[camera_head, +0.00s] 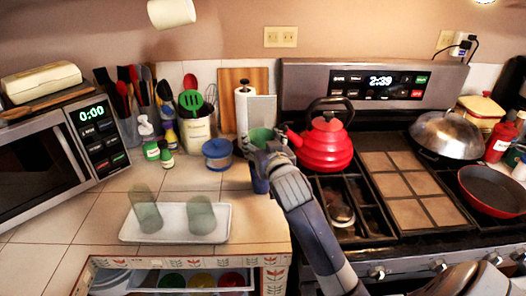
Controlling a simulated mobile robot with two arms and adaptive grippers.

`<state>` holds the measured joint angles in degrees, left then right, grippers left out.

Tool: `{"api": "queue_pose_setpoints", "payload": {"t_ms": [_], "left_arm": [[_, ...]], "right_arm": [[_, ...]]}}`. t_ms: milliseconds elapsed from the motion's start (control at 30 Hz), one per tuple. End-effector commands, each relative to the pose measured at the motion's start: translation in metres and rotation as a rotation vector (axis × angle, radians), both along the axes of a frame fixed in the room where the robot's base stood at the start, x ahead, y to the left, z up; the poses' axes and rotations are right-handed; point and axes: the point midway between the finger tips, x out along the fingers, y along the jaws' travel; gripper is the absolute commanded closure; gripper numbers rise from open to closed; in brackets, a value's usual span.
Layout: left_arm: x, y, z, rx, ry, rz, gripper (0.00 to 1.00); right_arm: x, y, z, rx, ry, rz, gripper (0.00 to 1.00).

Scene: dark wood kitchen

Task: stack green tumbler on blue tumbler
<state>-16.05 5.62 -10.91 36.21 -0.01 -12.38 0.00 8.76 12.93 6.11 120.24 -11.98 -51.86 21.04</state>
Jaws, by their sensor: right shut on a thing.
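My right gripper (270,150) is shut on the green tumbler (261,136), near the back right of the tiled counter, just left of the stove. The blue tumbler (260,181) shows directly below the green one, partly hidden by my gripper and arm. The green tumbler looks upright and lined up above the blue one. My gripper covers the place where the two would meet, so I cannot tell whether they touch.
A white tray (128,232) with two translucent grey-green glasses (146,212) lies at the front. A red kettle (324,148) stands close right of my gripper. A blue round container (217,154) and a utensil crock (197,132) stand to the left. An open drawer (262,282) is below.

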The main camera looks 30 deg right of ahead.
Motion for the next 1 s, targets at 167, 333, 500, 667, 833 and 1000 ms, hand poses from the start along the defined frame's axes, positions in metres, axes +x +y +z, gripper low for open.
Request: {"api": "queue_pose_setpoints", "payload": {"t_ms": [167,333,500,667,833,1000], "left_arm": [[-0.019,-0.011,-0.002,-0.012,0.027,0.000,0.19],[-0.036,-0.024,-0.003,-0.026,0.054,-0.005,0.19],[-0.036,-0.024,-0.004,-0.026,0.054,-0.007,0.19],[-0.029,-0.019,-0.006,-0.020,0.043,-0.006,0.19],[-0.019,-0.015,-0.007,-0.016,0.027,-0.003,0.19],[-0.017,-0.015,-0.006,-0.016,0.025,-0.001,0.19]], "right_arm": [[0.000,0.000,-0.025,0.000,0.003,0.000,0.62],[0.000,0.000,-0.027,0.000,0.000,0.000,0.62],[0.000,0.000,-0.028,0.000,0.001,0.000,0.62],[0.000,0.000,-0.033,0.001,0.001,0.000,0.62],[0.000,0.000,-0.039,0.000,0.001,-0.001,0.62],[0.000,0.000,-0.039,0.000,0.001,-0.001,0.29]]}}
